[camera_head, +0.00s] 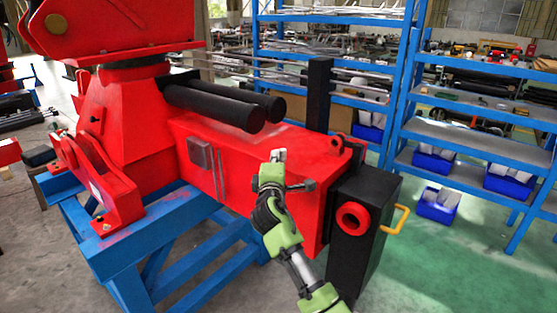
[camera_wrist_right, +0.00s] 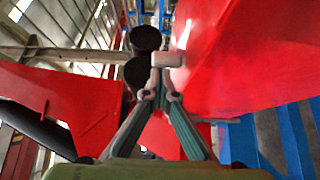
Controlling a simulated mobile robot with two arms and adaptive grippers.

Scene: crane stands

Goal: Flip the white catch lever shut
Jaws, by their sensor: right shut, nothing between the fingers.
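The white catch lever (camera_head: 278,155) is a small pale piece on the red crane beam (camera_head: 310,146), just past the tip of my right gripper (camera_head: 274,164). In the right wrist view the lever (camera_wrist_right: 168,59) shows as a pale block directly ahead of the fingertips. My right gripper (camera_wrist_right: 161,94) is shut with nothing between its fingers. Its tips are close to the lever; I cannot tell whether they touch it. The lever's base is partly hidden by the gripper. My left gripper is not in view.
Two black cylinders (camera_head: 215,106) lie above the beam on the left. A black post (camera_head: 318,95) stands behind it, and a black block (camera_head: 365,215) with a yellow handle (camera_head: 395,220) is at its right end. Blue stands (camera_head: 185,235) carry the crane. Blue shelves (camera_head: 455,135) stand behind.

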